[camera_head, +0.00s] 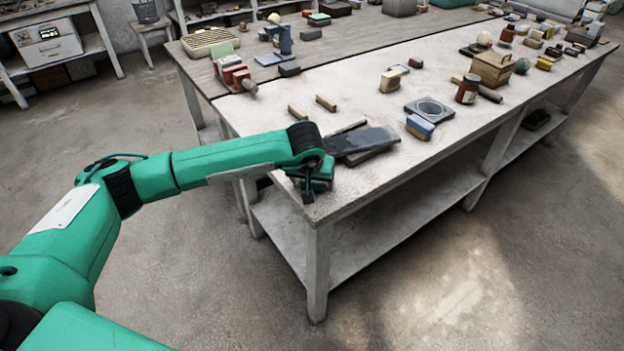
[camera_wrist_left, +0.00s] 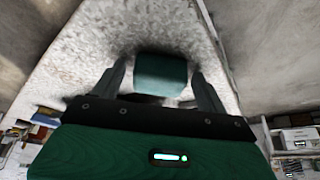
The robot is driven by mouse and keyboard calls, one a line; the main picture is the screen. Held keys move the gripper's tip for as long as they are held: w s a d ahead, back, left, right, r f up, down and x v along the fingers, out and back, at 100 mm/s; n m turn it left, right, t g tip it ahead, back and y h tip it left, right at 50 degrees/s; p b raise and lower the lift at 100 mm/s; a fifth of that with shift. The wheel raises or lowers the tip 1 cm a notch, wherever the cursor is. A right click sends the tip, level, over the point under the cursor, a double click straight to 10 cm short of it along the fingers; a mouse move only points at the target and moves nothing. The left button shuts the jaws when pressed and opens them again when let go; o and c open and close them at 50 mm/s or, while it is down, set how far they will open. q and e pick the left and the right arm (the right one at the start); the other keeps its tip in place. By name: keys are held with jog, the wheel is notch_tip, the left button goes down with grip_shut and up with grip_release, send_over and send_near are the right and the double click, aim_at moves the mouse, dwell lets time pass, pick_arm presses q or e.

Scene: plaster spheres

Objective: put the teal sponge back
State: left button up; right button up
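The teal sponge (camera_wrist_left: 161,76) is a small block on the pale, worn tabletop in the left wrist view. My left gripper (camera_head: 309,190) is over the near left corner of the workbench (camera_head: 385,175), pointing down. In the left wrist view its two dark fingers stand on either side of the sponge, with a gap visible at each side, so it looks open and not closed on it. In the head view I cannot tell the sponge apart from my green gripper. My right gripper is not in view.
A dark flat-bladed tool (camera_head: 362,140) lies close beside my left gripper. A red vise (camera_head: 234,74) stands farther back.

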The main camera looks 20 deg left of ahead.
pick_arm(q)
jog(key=shift+r, duration=0.3)
jog(key=shift+s+r, duration=0.2)
jog(key=shift+r, duration=0.3)
jog(key=b+v, duration=0.1)
jog(key=v, duration=0.9)
jog(key=shift+s+r+b, duration=0.25)
jog(key=shift+r+b, duration=0.05)
jog(key=shift+b, duration=0.05)
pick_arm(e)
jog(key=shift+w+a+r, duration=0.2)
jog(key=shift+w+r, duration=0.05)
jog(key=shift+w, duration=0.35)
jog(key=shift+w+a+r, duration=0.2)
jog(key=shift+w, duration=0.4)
